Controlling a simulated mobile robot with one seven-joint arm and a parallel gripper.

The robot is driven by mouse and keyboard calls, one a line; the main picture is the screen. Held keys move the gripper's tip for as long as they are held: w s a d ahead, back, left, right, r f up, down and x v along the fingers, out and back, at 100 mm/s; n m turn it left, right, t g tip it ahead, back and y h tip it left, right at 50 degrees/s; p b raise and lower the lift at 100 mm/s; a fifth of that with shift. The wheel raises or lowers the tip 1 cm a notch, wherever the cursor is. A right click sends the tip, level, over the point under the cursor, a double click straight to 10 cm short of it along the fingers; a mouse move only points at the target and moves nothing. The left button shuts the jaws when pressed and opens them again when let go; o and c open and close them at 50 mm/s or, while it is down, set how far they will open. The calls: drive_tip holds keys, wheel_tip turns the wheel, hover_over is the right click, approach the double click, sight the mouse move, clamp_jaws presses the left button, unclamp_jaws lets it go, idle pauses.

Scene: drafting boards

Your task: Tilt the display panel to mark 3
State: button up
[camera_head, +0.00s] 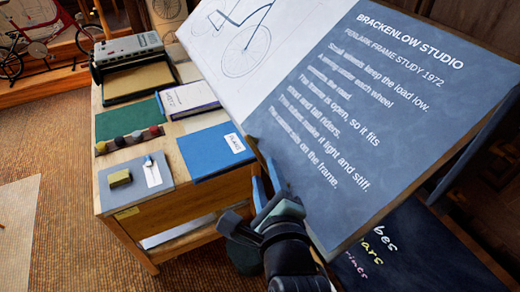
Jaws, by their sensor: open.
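The display panel (345,110) fills the upper right of the head view, tilted. Its left part carries a bicycle drawing on white, its right part white text on dark blue headed "Brackenlow Studio". My gripper (265,178) is open at the panel's lower left edge, beside the desk's front corner. Its fingers are close to that edge; I cannot tell whether they touch it. No numbered tilt marks can be made out, so the panel's present mark cannot be read.
A dark board with coloured lettering (415,255) lies below the panel at right. Carpet (62,150) is open at left.

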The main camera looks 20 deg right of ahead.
sight(261, 161)
drive_tip(key=p+x, duration=0.1)
drive_tip(key=x, duration=0.6)
drive_tip(key=shift+w+p, duration=0.15)
drive_tip(key=shift+p, duration=0.25)
drive_tip(key=shift+c, duration=0.3)
clamp_jaws()
idle(0.7)
